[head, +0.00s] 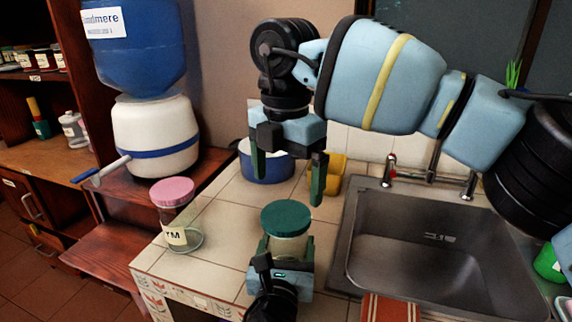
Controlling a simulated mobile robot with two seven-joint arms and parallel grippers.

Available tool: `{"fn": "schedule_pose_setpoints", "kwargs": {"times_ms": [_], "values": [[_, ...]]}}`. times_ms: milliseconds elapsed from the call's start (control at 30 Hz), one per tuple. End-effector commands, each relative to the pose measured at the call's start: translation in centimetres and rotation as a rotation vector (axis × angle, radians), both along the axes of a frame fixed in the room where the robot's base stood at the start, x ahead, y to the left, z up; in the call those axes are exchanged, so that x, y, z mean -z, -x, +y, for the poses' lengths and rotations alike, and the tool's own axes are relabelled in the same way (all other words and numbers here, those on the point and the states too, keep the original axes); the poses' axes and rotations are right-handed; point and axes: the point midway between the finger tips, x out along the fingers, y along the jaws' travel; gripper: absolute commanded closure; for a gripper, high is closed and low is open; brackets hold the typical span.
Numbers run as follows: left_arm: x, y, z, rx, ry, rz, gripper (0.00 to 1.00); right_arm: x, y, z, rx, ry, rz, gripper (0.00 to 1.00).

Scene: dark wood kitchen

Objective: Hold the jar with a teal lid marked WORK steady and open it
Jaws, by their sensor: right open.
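The jar with a teal lid (286,218) stands upright on the tiled counter, left of the sink. The lid is on it. The gripper hides the lower front of the jar, and no WORK marking shows. My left gripper (286,250) comes in from the bottom, with a finger on each side of the jar's glass body, and looks shut on it. My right gripper (288,191) points down above and slightly behind the teal lid. Its two green fingers are spread wide with nothing between them, clear of the lid.
A pink-lidded jar (175,214) stands to the left on the counter. A blue pot (267,169) and a yellow cup (335,171) are behind. The sink (430,253) with its tap (390,165) lies right. A water dispenser (155,137) stands back left.

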Motion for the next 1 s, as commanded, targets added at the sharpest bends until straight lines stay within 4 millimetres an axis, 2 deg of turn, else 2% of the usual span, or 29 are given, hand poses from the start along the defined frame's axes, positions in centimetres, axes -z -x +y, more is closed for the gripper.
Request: {"fn": "schedule_pose_setpoints", "kwargs": {"times_ms": [200,400,800,1000], "values": [[0.1,0.0,0.0,0.000,0.001,0.002,0.93,3.4,0.0,-0.1,0.000,0.001,0.003,0.03],[0.1,0.0,0.0,0.000,0.001,0.003,0.93,5.4,0.0,0.0,-0.001,0.000,0.001,0.03],[0.1,0.0,0.0,0.000,0.001,0.003,0.93,6.1,0.0,0.0,-0.001,0.000,0.000,0.03],[0.1,0.0,0.0,0.000,0.001,0.003,0.93,6.1,0.0,0.0,-0.001,-0.001,0.001,0.28]]}}
